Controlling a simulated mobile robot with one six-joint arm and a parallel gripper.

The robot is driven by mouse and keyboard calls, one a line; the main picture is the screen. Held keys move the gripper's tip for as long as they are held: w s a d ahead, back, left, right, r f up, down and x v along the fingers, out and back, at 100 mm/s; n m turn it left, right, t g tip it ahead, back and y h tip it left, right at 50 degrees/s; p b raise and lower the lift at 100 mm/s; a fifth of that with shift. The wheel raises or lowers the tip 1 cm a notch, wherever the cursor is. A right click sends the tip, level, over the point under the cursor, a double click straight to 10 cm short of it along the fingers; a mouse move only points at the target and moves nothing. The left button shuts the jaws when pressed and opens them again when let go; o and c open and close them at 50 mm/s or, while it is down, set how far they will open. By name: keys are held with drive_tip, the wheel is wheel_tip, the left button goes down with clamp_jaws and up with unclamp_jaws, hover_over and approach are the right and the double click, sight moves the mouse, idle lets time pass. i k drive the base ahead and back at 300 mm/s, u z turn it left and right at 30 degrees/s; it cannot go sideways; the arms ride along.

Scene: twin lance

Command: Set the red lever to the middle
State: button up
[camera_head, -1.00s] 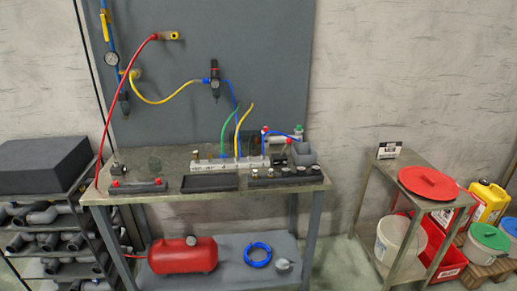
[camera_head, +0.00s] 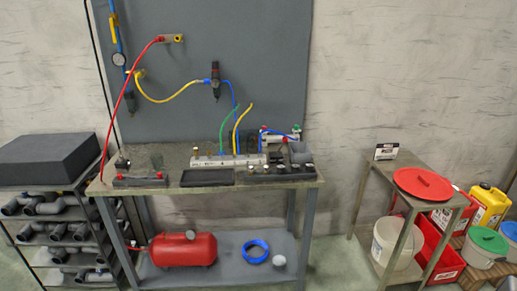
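I cannot pick out a red lever with certainty. Small red parts sit on the dark block (camera_head: 140,182) at the left front of the workbench (camera_head: 215,202), but they are too small to tell as levers or knobs. More small red parts show near the blue-hosed cylinder (camera_head: 284,138) at the bench's right rear. A brass fitting (camera_head: 173,38) with a red part is on the grey wall panel (camera_head: 270,70), at the end of the red hose (camera_head: 122,95). A yellow handle (camera_head: 113,27) is on the blue pipe at the upper left. My gripper is not in view.
A white valve manifold (camera_head: 228,160), a black tray (camera_head: 207,178) and a dark block (camera_head: 278,172) are on the bench. A red tank (camera_head: 183,249) and blue hose coil (camera_head: 255,251) lie below. Racks stand left and right, with floor between bench and right table.

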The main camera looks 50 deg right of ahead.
sight(285, 138)
drive_tip(key=u, duration=0.1)
drive_tip(key=k, duration=1.7)
drive_tip(key=z, duration=0.55)
drive_tip(key=i, duration=1)
drive_tip(key=u, duration=0.2)
